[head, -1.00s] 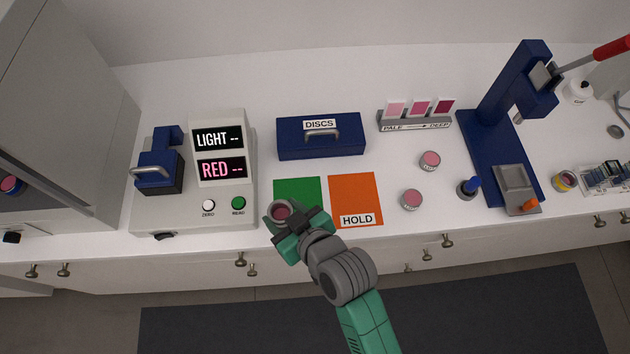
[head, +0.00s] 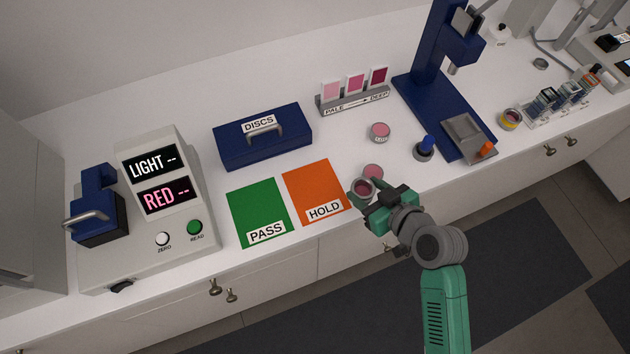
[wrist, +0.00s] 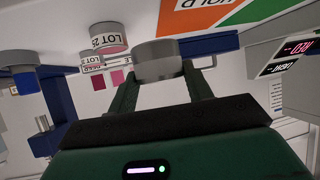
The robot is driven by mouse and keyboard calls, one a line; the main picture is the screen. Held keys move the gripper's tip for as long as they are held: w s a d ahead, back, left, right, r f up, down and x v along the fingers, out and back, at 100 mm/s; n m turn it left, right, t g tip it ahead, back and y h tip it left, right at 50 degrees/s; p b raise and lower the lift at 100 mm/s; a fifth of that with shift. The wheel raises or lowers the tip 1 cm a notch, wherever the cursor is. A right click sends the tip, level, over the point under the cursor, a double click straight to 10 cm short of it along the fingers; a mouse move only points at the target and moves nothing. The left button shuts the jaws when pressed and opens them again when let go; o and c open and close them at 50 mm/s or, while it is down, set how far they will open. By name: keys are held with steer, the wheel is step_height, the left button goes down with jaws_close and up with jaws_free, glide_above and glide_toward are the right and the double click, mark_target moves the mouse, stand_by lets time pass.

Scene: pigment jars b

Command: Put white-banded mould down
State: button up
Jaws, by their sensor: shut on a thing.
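My gripper (head: 370,194) is shut on a small round grey mould (head: 362,188) with dark pink material inside. In the wrist view the mould (wrist: 158,60) is a plain grey cylinder between the fingers; I cannot make out a white band on it. It is held just right of the orange HOLD mat (head: 312,188), near the counter's front. A pink-topped jar (head: 373,171) is close behind it, partly covered. Whether the mould touches the jar or the counter cannot be told.
The green PASS mat (head: 257,208) lies left of the HOLD mat; both are bare. Another pink-topped jar (head: 380,131), a blue-knobbed tool (head: 425,146) and a blue press (head: 440,100) stand right and behind. A blue DISCS box (head: 262,136) and the reader (head: 150,240) are left.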

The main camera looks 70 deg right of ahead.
steer(key=w, duration=0.8)
steer(key=w+d+f, duration=0.1)
steer(key=w, duration=0.3)
steer(key=shift+w, duration=0.2)
steer(key=shift+f+b, duration=0.5)
steer(key=shift+f, duration=1.45)
steer(key=o, duration=1.1)
steer(key=shift+r, duration=0.1)
steer(key=shift+s+a+r, duration=0.1)
steer(key=shift+s+r, duration=0.05)
steer(key=shift+r, duration=0.05)
steer(key=p+v, duration=0.1)
steer(key=v, duration=1)
steer(key=shift+s+a+p, duration=0.15)
steer(key=shift+s+p, duration=0.15)
steer(key=shift+p, duration=0.05)
